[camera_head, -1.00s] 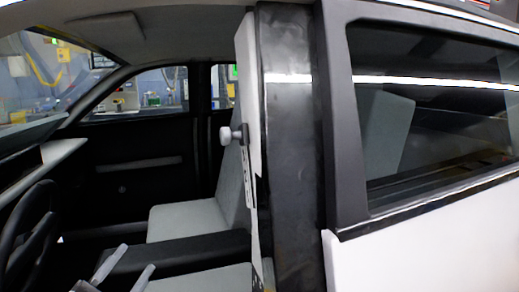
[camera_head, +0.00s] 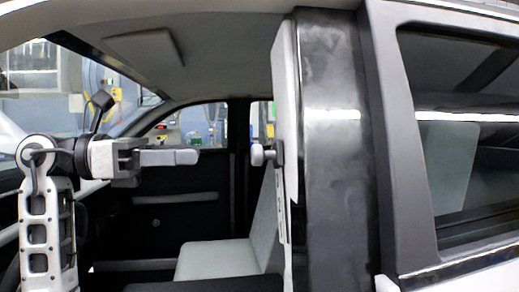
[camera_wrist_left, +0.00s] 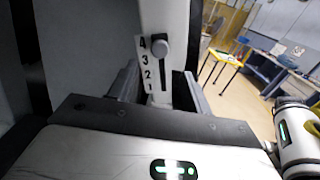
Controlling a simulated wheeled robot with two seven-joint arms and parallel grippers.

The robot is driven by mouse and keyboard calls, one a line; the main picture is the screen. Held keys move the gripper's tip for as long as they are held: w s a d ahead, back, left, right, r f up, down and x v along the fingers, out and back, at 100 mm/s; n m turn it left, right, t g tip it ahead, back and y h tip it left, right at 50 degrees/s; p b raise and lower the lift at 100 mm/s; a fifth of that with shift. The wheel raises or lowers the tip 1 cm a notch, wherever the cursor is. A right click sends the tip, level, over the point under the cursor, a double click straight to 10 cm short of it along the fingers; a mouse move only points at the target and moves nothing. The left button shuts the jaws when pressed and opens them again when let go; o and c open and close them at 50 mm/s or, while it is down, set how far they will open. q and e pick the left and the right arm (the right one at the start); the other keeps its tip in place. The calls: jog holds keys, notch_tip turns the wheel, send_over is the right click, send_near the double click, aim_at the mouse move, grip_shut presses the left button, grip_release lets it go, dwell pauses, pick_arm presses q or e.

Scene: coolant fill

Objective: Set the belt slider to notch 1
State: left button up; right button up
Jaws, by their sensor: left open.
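The belt slider's grey knob (camera_head: 263,154) sticks out from the light pillar trim (camera_head: 285,110) inside the car's door opening. In the left wrist view the knob (camera_wrist_left: 159,46) sits on a strip numbered 4 to 1 from top to bottom (camera_wrist_left: 147,68). It appears about level with the 4, above the 2 and 1; its exact notch is hard to tell. My left gripper (camera_head: 190,157) is level with the knob, to its left and apart from it. In the wrist view its open, empty fingers (camera_wrist_left: 160,72) lie on either side below the knob.
The dark door pillar (camera_head: 338,150) and rear door window (camera_head: 465,130) are right of the knob. A grey seat (camera_head: 225,258) lies below, behind the opening. The roof lining (camera_head: 220,60) is above. There is free space between my left fingers and the knob.

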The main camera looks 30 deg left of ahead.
aim_at(252, 153)
pick_arm(q)
jog(key=p+x, duration=0.2)
jog(key=x, duration=0.8)
jog(key=shift+w+d+r, duration=0.1)
jog(key=shift+d, duration=0.05)
jog(key=shift+w+d, duration=0.45)
jog(key=shift+d, duration=0.1)
pick_arm(e)
jog(key=shift+s+d+r, duration=0.15)
jog(key=shift+d, duration=0.2)
